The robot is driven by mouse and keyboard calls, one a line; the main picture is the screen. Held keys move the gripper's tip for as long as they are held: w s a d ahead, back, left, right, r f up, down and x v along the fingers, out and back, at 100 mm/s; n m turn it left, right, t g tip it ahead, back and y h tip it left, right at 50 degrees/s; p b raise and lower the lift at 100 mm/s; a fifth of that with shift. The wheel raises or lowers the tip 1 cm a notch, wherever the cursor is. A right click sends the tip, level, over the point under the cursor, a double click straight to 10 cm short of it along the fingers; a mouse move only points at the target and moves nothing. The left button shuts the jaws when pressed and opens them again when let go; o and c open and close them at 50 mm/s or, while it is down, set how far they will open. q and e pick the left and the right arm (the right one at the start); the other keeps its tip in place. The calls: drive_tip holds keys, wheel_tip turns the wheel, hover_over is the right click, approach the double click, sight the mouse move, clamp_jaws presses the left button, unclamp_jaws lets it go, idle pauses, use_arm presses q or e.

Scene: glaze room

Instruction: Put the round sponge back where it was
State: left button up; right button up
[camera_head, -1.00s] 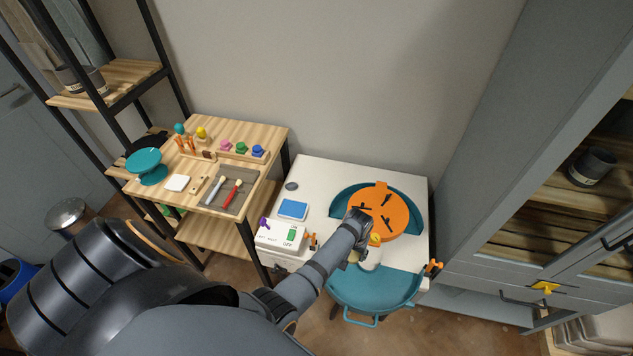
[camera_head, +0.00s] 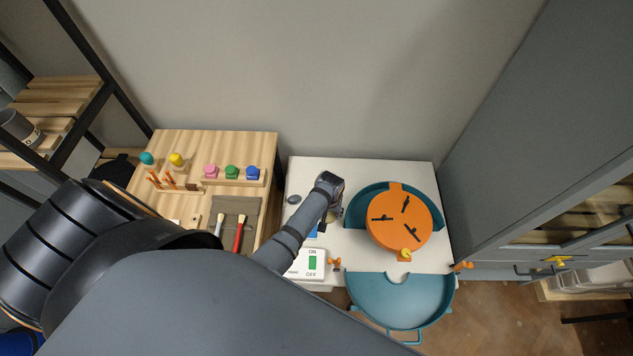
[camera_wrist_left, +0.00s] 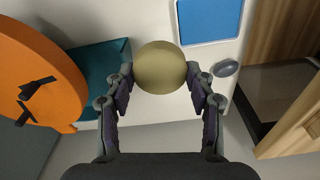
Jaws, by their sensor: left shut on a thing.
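The round sponge (camera_wrist_left: 160,62), a dull yellow disc, sits between the fingers of my left gripper (camera_wrist_left: 160,76) in the left wrist view. The gripper is shut on it. In the head view my left gripper (camera_head: 331,203) is over the white wheel table (camera_head: 350,250), left of the orange wheel disc (camera_head: 385,236). The sponge is mostly hidden there by the gripper. A blue pad (camera_wrist_left: 209,18) and a small grey disc (camera_wrist_left: 226,68) lie beside the held sponge in the wrist view; the grey disc (camera_head: 294,199) also shows in the head view. My right gripper is not in view.
A teal pan (camera_head: 405,300) surrounds the wheel's front, with another teal part (camera_head: 358,205) behind. A switch box (camera_head: 308,265) is at the front left. A wooden table (camera_head: 215,145) with tools stands left, a grey cabinet (camera_head: 560,140) right. White surface behind the gripper is clear.

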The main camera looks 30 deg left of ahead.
use_arm(q)
drive_tip(key=shift+w+a+f, duration=0.25)
drive_tip(key=shift+w+a, duration=0.2)
drive_tip(key=shift+w+a+f, duration=0.2)
drive_tip(key=shift+w+a, duration=0.2)
drive_tip(key=shift+a, duration=0.05)
drive_tip(key=w+a+f+b, duration=0.2)
drive_tip(key=b, duration=0.2)
drive_tip(key=w+a+f+b, duration=0.2)
drive_tip(key=f+b, duration=0.1)
drive_tip(key=b, duration=0.1)
drive_tip(key=w+a+f+b, duration=0.2)
drive_tip(key=b, duration=0.3)
drive_tip(key=shift+w+f, duration=0.15)
drive_tip(key=shift+f, duration=0.15)
drive_tip(key=shift+w+a+f+b, duration=0.15)
drive_tip(key=shift+w+a+b, duration=0.2)
drive_tip(key=shift+b, duration=0.15)
drive_tip(key=shift+f, duration=0.15)
wheel_tip(320, 180, down, 4)
drive_tip(key=b, duration=0.4)
drive_tip(key=shift+w+a+b, duration=0.1)
drive_tip(key=shift+a+b, duration=0.05)
drive_tip(key=shift+b, duration=0.2)
drive_tip(key=shift+r, duration=0.4)
drive_tip(key=shift+f, duration=0.1)
